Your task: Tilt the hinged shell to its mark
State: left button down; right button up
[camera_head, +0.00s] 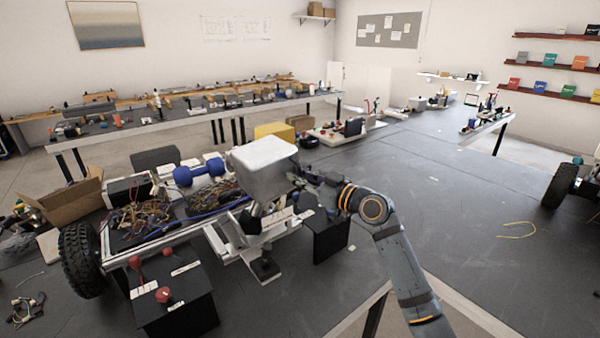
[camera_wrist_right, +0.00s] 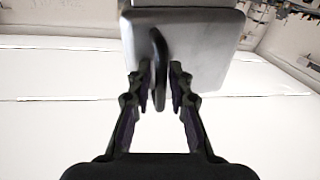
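The hinged shell (camera_head: 265,158) is a pale grey, box-like cover at the middle of the head view. It stands raised and tilted above the front of the chassis (camera_head: 190,228). In the right wrist view the shell (camera_wrist_right: 208,45) shows its grey face with a dark loop handle (camera_wrist_right: 160,70). In the head view the right gripper (camera_head: 305,184) is at the shell's right side, partly hidden. I cannot make out the mark or the hinge. My left gripper is out of view.
The chassis carries tangled wires (camera_head: 150,212) and a blue dumbbell-shaped part (camera_head: 200,171). A black box with red knobs (camera_head: 172,300) stands in front. A cardboard box (camera_head: 75,200) is at the left. The dark surface on the right (camera_head: 450,215) is mostly clear.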

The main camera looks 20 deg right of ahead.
grip_shut()
dwell(0.3)
